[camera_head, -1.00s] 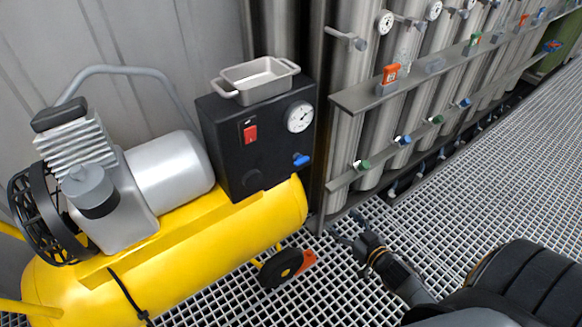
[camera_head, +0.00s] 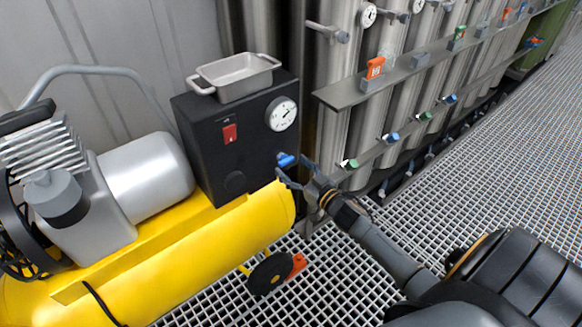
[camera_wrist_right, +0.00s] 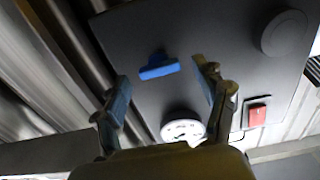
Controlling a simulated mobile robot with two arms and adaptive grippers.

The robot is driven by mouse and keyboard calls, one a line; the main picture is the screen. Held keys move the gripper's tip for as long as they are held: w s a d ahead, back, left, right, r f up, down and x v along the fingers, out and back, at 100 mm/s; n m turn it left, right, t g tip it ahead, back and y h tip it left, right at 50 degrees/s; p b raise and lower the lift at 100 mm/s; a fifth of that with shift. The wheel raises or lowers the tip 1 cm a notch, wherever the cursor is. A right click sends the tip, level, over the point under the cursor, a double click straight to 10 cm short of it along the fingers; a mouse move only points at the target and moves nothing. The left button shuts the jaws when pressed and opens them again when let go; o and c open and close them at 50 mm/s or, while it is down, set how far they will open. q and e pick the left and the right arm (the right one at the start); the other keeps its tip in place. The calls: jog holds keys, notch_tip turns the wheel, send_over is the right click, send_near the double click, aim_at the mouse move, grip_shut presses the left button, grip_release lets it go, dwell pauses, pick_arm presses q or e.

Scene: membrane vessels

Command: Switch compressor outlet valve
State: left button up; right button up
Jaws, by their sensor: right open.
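The compressor (camera_head: 165,240) is yellow with a black control box (camera_head: 208,137) on top. The blue outlet valve handle (camera_head: 287,159) sits at the lower right of the box's front. My right gripper (camera_head: 285,172) is open beside the handle in the head view, its fingers partly overlapping it. In the right wrist view the blue handle (camera_wrist_right: 158,67) lies between and beyond the two open fingers (camera_wrist_right: 165,95), with nothing held. The handle looks roughly crosswise there. Whether a finger touches it cannot be told. My left gripper is out of view.
The box also carries a red switch (camera_head: 230,134), a pressure gauge (camera_head: 282,114) and a round black knob (camera_head: 235,182). A metal tray (camera_head: 238,78) stands on top. Steel vessels with a shelf (camera_head: 345,95) and small valves stand close on the right. Open grating (camera_head: 470,190) lies beyond.

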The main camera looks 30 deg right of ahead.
jog(key=shift+w, duration=0.65)
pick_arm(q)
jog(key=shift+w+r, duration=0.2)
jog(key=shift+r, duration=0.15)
pick_arm(e)
jog(key=c, duration=1.2)
jog(key=shift+o, duration=0.2)
